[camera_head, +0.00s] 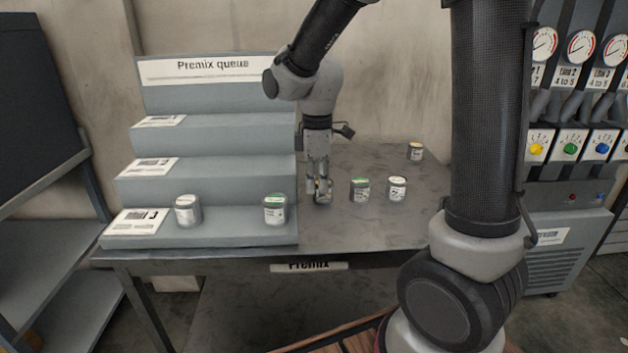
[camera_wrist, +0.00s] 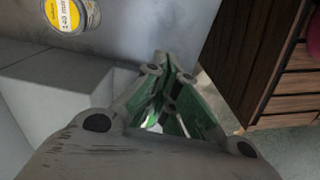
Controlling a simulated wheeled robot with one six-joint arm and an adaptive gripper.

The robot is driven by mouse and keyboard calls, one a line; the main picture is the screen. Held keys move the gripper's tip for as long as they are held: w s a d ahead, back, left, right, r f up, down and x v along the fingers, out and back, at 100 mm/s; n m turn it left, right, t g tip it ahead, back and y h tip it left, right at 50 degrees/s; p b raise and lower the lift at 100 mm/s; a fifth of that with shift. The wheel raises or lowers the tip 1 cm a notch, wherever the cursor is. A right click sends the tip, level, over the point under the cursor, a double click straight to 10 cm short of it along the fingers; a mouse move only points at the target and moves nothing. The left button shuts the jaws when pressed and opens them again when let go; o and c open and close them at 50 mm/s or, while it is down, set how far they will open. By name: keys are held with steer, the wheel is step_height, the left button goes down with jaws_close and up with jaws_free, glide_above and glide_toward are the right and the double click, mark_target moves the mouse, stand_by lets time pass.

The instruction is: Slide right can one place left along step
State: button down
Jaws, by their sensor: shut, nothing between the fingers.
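The right can (camera_head: 275,211), with a green lid and white label, stands upright near the right end of the lowest step (camera_head: 220,238) in the head view. Another can (camera_head: 187,211) with a pale lid stands toward the left of the same step, with a gap between them. My gripper (camera_head: 318,200) points down over the table just right of the stand, apart from the right can. It is shut and empty. In the wrist view the fingers (camera_wrist: 165,78) come together, with green surfaces on them.
A green-lidded can (camera_head: 360,190), a pale-lidded can (camera_head: 397,189) and a farther can (camera_head: 415,151) stand on the table (camera_head: 330,235). Another can is partly hidden behind my gripper. A yellow-labelled lid (camera_wrist: 68,14) shows in the wrist view. Higher steps rise behind the lowest one.

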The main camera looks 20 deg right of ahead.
mark_target(275, 205)
step_height(275, 205, down, 6)
steer(key=a, duration=0.2)
steer(key=w+a, duration=0.1)
steer(key=shift+f, duration=0.3)
steer(key=shift+w+a, duration=0.2)
steer(key=shift+a, duration=0.2)
steer(key=w+a, duration=0.1)
steer(key=a, duration=0.2)
steer(key=w+a, duration=0.2)
steer(key=a, duration=0.2)
steer(key=w+a, duration=0.1)
steer(key=a, duration=0.3)
steer(key=shift+w, duration=0.15)
